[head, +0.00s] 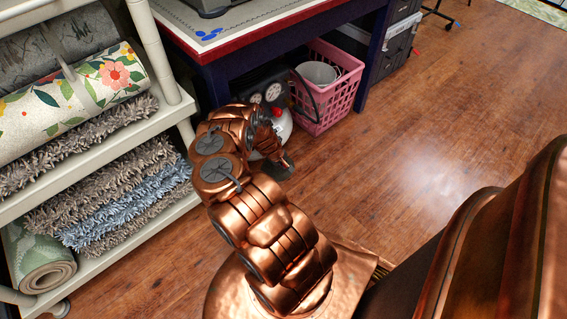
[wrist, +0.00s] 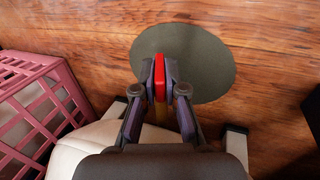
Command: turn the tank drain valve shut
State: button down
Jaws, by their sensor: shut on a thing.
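The drain valve's red handle (wrist: 159,78) shows in the wrist view, with a brass-coloured part (wrist: 161,112) below it. My gripper (wrist: 170,85) is shut on the red handle, which sits between its two fingers. The pale tank (wrist: 88,146) shows at the lower left of the wrist view, partly hidden by my gripper. In the head view the white tank (head: 284,124) and its black panel with gauges (head: 272,92) stand under the table, behind my arm. My gripper hides the valve there.
A flat grey-green disc (wrist: 205,62) lies on the wood floor beneath the valve. A pink basket (head: 330,92) holding a white bin (head: 318,74) stands right of the tank. A shelf of rolled rugs (head: 165,115) is at left. Floor (head: 440,120) at right is clear.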

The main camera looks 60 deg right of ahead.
jog(key=shift+w, duration=0.1)
jog(key=c, duration=1.2)
grip_release()
jog(key=shift+c, duration=0.2)
jog(key=shift+r, duration=0.1)
notch_tip(320, 180, up, 8)
jog(key=shift+a+f, duration=0.1)
jog(key=shift+f, duration=0.05)
jog(key=shift+r, duration=1.1)
